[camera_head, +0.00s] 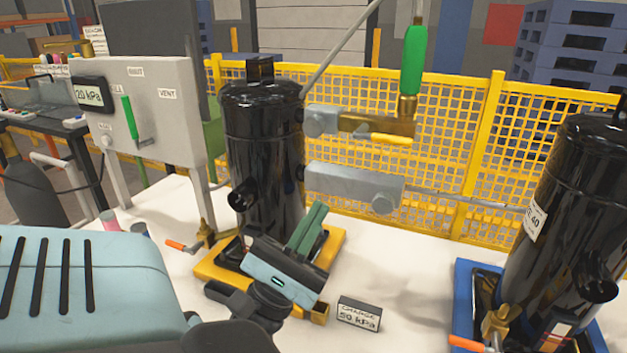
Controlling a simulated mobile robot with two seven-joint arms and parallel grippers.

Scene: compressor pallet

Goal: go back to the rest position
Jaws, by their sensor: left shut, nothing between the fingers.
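My left gripper (311,220) is in the lower middle of the head view, in front of the yellow base of a black compressor (262,140). Its green fingers are together, with nothing between them, and point up and away. The gripper overlaps the front of the yellow base (212,270) in the picture; I cannot tell how far apart they are. My right gripper is not in view.
A second black compressor (575,215) stands on a blue base (464,300) at the right. A small label block (359,314) lies on the white surface (400,260). A grey panel (150,100) stands left. A yellow mesh fence (450,130) runs behind.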

